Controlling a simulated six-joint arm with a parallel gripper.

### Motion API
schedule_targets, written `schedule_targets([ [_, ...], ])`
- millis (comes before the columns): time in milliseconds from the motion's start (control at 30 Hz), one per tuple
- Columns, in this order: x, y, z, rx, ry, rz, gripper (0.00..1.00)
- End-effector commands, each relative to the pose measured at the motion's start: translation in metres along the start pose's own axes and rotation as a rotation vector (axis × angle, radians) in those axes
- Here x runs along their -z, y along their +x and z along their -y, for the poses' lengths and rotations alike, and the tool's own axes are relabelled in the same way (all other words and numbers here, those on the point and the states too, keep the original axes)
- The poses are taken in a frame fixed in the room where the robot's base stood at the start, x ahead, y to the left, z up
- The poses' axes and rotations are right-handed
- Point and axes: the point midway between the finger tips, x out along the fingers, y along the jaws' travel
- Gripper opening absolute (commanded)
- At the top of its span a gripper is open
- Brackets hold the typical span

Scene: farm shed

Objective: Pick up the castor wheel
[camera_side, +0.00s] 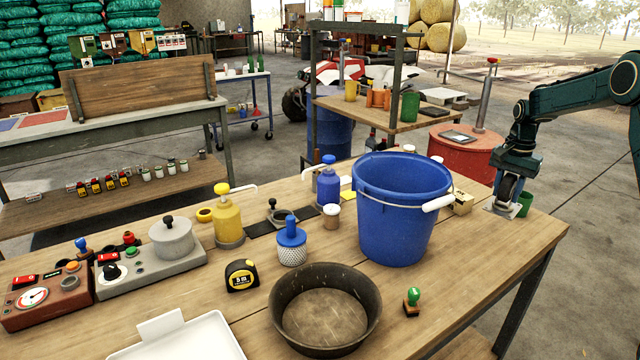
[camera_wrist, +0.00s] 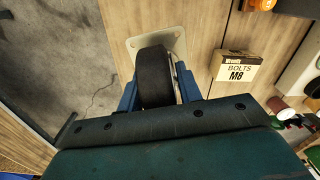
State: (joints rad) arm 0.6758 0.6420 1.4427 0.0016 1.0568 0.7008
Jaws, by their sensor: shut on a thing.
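The castor wheel (camera_side: 507,190) has a black tyre and a pale metal mounting plate, and it is at the right end of the wooden table. In the wrist view the castor wheel (camera_wrist: 154,78) sits between the two blue fingers, with its plate beyond it. My gripper (camera_side: 508,180) reaches down from above and is shut on the castor wheel; it also shows in the wrist view (camera_wrist: 158,95). The plate is at or very near the table top; I cannot tell whether it touches.
A green cup (camera_side: 525,204) stands close to the right of the castor. A box of M8 bolts (camera_wrist: 234,68) lies to its left in the side view. A large blue bucket (camera_side: 395,225) stands farther left. The table edge (camera_side: 560,236) is near on the right.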

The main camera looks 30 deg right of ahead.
Motion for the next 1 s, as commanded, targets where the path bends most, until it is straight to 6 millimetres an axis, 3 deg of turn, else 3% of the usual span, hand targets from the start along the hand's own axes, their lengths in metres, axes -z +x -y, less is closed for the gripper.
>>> schedule_targets([
  [200,0.001,-0.049,0.001,0.004,0.0,-0.004,0.02],
  [433,0.001,-0.085,0.001,0.003,0.0,-0.003,0.02],
  [633,0.0,-0.101,0.0,0.003,0.0,-0.002,0.02],
  [1000,0.0,-0.103,0.0,0.002,0.0,-0.001,0.02],
])
